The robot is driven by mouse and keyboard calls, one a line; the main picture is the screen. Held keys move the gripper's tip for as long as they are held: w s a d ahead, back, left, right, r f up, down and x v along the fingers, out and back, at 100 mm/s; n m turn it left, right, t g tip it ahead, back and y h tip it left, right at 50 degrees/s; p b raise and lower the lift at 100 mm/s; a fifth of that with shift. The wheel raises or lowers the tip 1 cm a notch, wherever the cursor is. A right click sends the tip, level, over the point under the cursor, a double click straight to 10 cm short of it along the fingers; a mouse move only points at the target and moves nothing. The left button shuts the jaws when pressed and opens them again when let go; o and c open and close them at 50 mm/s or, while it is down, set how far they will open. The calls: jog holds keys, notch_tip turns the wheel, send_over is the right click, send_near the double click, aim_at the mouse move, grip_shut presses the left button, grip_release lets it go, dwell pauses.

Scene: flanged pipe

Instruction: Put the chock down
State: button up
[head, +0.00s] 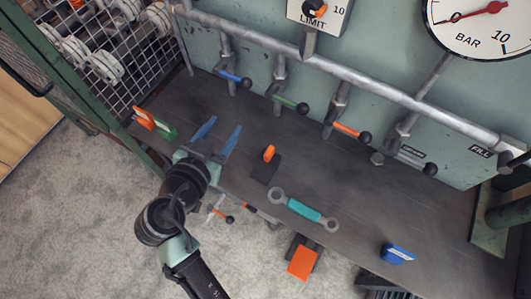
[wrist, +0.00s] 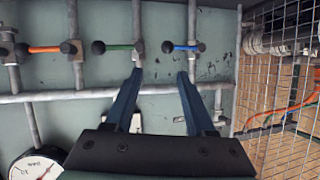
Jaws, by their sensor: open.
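My gripper (head: 226,123) is open, with its two blue fingers spread above the left part of the dark bench. In the wrist view my gripper (wrist: 160,73) has nothing between its fingers. A dark block with an upright orange handle (head: 269,154) stands on the bench to the right of my gripper, apart from it; it looks like the chock, but I cannot be sure. This block does not show in the wrist view.
The bench (head: 340,185) also bears a teal double-ended wrench (head: 304,211), a blue block (head: 397,254) and orange and green pieces (head: 155,123). Behind it run a pipe and valves with coloured levers (head: 290,103). A wire-mesh rack (head: 127,65) stands at the left.

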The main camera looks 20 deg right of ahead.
jog(key=m+g+h+b, duration=0.1)
jog(key=g+h+b, duration=0.1)
send_near(272, 149)
jog(key=a+f, duration=0.2)
jog(key=shift+s, duration=0.1)
jog(key=x, duration=0.7)
jog(key=shift+d+b, duration=0.15)
jog(key=shift+b, duration=0.15)
jog(key=x, duration=0.4)
jog(key=shift+s+d+r, duration=0.1)
jog(key=shift+d+r, duration=0.25)
jog(key=shift+d, duration=0.05)
jog(key=shift+w+d+f, duration=0.25)
jog(key=shift+w+d, duration=0.1)
grip_shut()
